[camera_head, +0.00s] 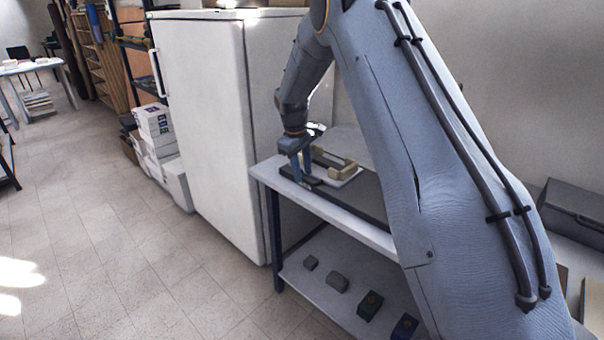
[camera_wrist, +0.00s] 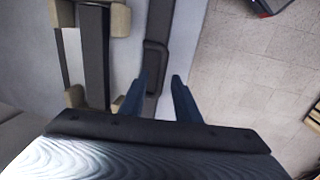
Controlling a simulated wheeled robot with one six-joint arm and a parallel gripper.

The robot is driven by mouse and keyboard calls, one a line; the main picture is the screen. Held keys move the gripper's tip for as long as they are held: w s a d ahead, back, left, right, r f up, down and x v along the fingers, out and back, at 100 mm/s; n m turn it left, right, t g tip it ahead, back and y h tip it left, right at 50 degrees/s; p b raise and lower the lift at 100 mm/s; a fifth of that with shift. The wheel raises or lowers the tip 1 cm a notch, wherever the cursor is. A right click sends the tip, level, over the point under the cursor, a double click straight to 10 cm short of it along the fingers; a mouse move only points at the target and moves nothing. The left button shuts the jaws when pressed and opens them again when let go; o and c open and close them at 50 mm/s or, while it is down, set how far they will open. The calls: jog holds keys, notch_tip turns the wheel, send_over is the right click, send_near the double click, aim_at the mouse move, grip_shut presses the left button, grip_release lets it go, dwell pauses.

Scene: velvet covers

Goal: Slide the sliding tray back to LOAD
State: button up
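The sliding tray (camera_head: 349,182) is a pale plate with tan blocks on it, on the bench top by the white cabinet. In the wrist view the tray (camera_wrist: 132,50) is at upper left, with tan blocks and a dark bar. A dark loop-shaped handle (camera_wrist: 154,68) lies along its right side. My gripper (camera_head: 301,176) is low over the near-left end of the bench. In the wrist view my gripper (camera_wrist: 161,78) is open, with its two blue fingers apart on either side of the handle's lower end. I cannot tell whether they touch it. No LOAD marking is readable.
The bench (camera_head: 345,223) has a dark strip along its top and a lower shelf with several small blocks. A tall white cabinet (camera_head: 205,120) stands close behind left. A grey case (camera_head: 575,210) is at right. The tiled floor (camera_head: 120,250) at left is clear.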

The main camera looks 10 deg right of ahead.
notch_tip(320, 180, up, 7)
jog(key=a+b, duration=0.1)
jog(key=shift+s+f, duration=0.15)
jog(key=shift+s, duration=0.2)
jog(key=s+f+m+y, duration=0.1)
jog(key=s+m, duration=0.5)
jog(key=s, duration=3.2)
jog(key=shift+s+f+m+g+y, duration=0.3)
jog(key=shift+f+m, duration=0.1)
jog(key=shift+f, duration=0.25)
